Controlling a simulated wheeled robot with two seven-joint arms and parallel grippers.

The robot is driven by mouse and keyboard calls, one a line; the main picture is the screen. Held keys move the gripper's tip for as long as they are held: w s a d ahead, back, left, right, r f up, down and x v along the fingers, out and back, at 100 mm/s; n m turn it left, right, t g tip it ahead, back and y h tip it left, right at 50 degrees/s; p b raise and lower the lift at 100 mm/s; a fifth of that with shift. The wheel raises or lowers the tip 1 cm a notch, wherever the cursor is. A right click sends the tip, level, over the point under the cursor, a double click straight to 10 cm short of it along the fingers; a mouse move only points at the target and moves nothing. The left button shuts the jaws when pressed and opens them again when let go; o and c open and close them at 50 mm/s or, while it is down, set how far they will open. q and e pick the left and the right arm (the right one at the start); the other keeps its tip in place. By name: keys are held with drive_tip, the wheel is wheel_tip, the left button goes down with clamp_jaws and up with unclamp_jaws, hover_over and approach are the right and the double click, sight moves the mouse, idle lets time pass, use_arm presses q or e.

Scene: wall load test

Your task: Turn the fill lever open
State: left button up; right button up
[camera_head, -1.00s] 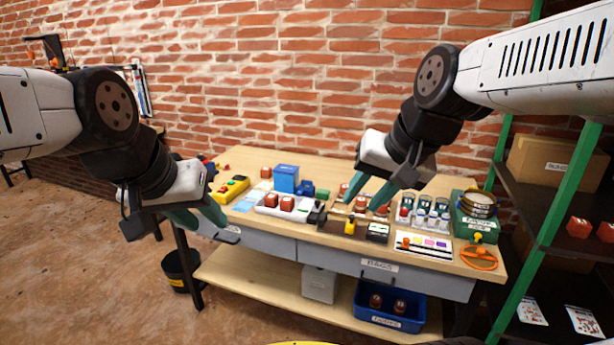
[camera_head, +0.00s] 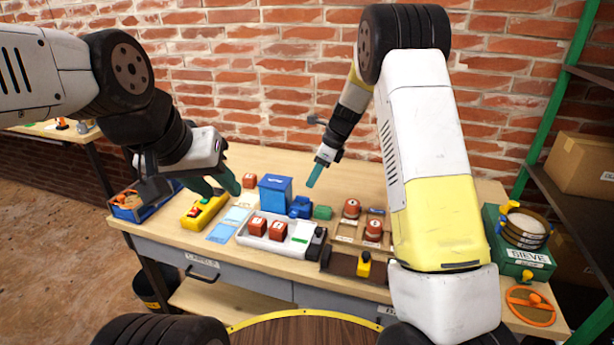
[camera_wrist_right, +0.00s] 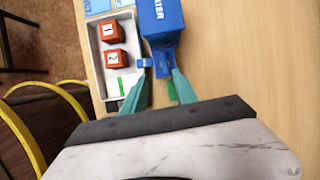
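A blue water box (camera_head: 275,194) stands on the workbench; part of its lettering shows in the right wrist view (camera_wrist_right: 160,22). A small blue tap-like part (camera_head: 300,207) sits at its right, with a green block (camera_head: 322,212) beside it. I cannot tell for sure which piece is the fill lever. My right gripper (camera_head: 315,175) hangs above and behind these parts. In the right wrist view its teal fingers (camera_wrist_right: 160,88) are apart, with the blue part beyond them and the green piece (camera_wrist_right: 172,90) partly hidden by a finger. My left gripper (camera_head: 212,182) is open over the bench's left side.
A grey tray (camera_head: 282,240) with red numbered cubes is in front of the box. A yellow control box (camera_head: 205,210) and a blue bin (camera_head: 145,203) are to the left. A green sieve unit (camera_head: 520,248) and an orange wheel (camera_head: 530,306) are to the right. My right arm hides much of the bench.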

sight(303, 197)
drive_tip(key=x, duration=0.6)
drive_tip(key=w+x, duration=0.1)
drive_tip(key=x, duration=0.2)
drive_tip(key=shift+d, duration=0.15)
clamp_jaws()
